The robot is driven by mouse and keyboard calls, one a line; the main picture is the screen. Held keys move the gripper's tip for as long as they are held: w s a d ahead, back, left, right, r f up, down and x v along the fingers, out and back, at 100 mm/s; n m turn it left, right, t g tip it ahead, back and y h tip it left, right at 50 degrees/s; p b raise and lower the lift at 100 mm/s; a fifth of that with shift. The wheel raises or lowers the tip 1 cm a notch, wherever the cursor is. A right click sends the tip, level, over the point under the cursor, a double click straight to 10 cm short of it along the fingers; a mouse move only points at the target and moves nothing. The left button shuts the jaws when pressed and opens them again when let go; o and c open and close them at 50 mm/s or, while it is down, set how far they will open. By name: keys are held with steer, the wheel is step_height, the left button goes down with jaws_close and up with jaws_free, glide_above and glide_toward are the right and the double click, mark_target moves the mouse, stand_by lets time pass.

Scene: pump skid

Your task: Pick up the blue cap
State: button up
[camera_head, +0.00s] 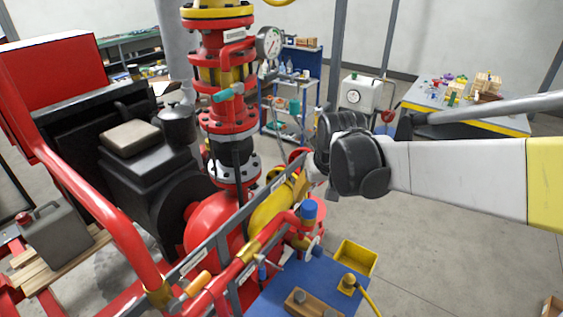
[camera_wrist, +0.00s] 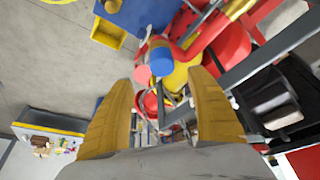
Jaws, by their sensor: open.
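The blue cap (camera_head: 309,209) is a short upright cylinder on top of the red and yellow pipework, by the near side of the skid. In the wrist view the blue cap (camera_wrist: 161,61) shows as a round blue shape beyond and between my fingertips. My gripper (camera_head: 299,188) is partly hidden behind my wrist in the head view, with the cap just below it. In the wrist view my gripper (camera_wrist: 160,78) has its two yellow fingers spread, with nothing held. I cannot tell the exact gap to the cap.
A pink round end (camera_wrist: 142,74) sits beside the cap. A grey rail (camera_head: 225,235) and red pipes run close by. Open floor lies to the right.

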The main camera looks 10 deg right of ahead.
mark_target(310, 205)
steer(key=x, duration=0.9)
steer(key=shift+w+a+r, duration=0.1)
steer(key=shift+a, duration=0.1)
steer(key=c, duration=1.4)
